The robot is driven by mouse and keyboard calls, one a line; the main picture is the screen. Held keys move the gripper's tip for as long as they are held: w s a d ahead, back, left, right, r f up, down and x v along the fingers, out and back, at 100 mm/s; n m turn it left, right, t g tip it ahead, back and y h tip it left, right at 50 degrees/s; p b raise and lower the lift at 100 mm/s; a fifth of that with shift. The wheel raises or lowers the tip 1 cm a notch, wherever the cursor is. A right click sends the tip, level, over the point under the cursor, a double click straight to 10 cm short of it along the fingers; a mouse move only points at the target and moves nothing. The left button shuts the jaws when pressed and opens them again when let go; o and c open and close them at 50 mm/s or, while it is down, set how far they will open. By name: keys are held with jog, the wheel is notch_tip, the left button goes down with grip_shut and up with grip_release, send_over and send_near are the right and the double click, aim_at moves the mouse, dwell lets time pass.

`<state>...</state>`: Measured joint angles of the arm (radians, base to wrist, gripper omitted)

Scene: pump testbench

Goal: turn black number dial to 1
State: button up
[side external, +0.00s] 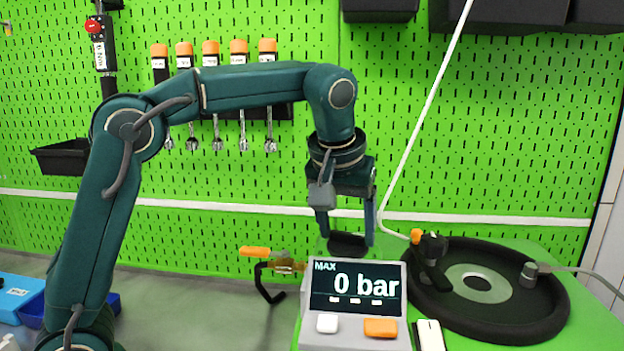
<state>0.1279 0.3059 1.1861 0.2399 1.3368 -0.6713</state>
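My gripper (346,237) points straight down behind the grey display box, and its two fingers are spread apart. A dark round piece (348,245) shows low between the fingertips and nearly spans the gap. It may be the black number dial, but no numbers on it are readable from here. I cannot tell whether the fingers touch it. Its lower part is hidden behind the display box (305,325), whose screen reads "MAX 0 bar". A white button (327,323) and an orange button (380,327) sit below the screen.
A large black round plate (535,310) with a black clamp-like part (433,255) lies to the right. A valve with an orange handle (255,252) is left of my gripper. A white hose (425,120) runs down at right. Tools hang on the green pegboard (520,130).

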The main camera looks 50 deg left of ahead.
jog(key=shift+m, duration=0.3)
jog(key=m, duration=0.1)
jog(key=m+h, duration=0.1)
jog(key=m, duration=0.2)
jog(key=shift+s+a+t+h, duration=0.1)
jog(key=shift+a+t+h, duration=0.2)
jog(key=shift+h, duration=0.1)
jog(key=m, duration=0.1)
jog(key=m+h, duration=0.1)
jog(key=m, duration=0.3)
jog(key=shift+a+h, duration=0.25)
jog(key=shift+h, duration=0.15)
jog(key=m, duration=0.2)
jog(key=m+g+h, duration=0.1)
jog(key=m, duration=0.2)
jog(key=shift+w+a+m+h, duration=0.2)
jog(key=shift+w+m+h, duration=0.1)
jog(key=shift+h, duration=0.1)
jog(key=shift+w+a+m+g+h, duration=0.1)
jog(key=shift+m+g+h, duration=0.25)
jog(key=shift+m, duration=0.75)
jog(key=shift+m+g+h, duration=0.15)
jog(key=shift+m+g, duration=0.4)
jog(key=shift+m, duration=0.55)
jog(key=o, duration=1.3)
